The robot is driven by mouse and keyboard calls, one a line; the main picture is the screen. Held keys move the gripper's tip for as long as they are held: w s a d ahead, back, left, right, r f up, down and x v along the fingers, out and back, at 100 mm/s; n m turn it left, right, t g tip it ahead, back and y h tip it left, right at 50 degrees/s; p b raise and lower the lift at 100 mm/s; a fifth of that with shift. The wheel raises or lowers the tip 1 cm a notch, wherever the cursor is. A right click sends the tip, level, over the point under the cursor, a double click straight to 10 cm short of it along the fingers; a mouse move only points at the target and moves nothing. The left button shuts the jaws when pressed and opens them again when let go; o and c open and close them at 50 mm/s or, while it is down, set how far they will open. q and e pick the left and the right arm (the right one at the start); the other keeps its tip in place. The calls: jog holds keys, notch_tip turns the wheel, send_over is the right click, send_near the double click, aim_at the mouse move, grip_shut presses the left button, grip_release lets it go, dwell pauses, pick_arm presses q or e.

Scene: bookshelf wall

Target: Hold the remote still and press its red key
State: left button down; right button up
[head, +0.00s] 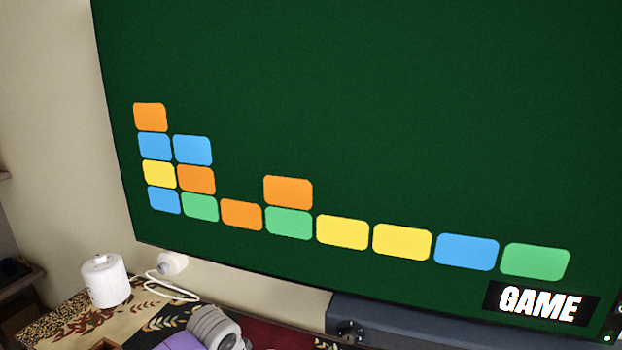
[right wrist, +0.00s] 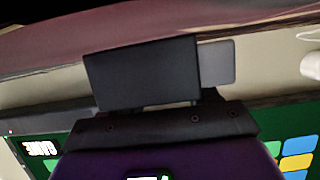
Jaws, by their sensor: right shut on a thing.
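My right gripper (right wrist: 165,68) shows in the right wrist view, close to the camera. Its dark near finger fills the middle, and a greyer slab shows behind it to the right. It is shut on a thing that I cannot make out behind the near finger. I cannot identify the remote or its red key in either view. My left gripper is in neither view.
A large screen (head: 400,120) with coloured blocks and the word GAME fills most of the head view. Below it stand a white cylinder (head: 103,281) and a cord on a patterned surface (head: 55,322). A dark grey bar (head: 400,318) lies under the screen.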

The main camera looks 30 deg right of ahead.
jog(key=shift+s+f, duration=0.15)
jog(key=shift+f, duration=0.15)
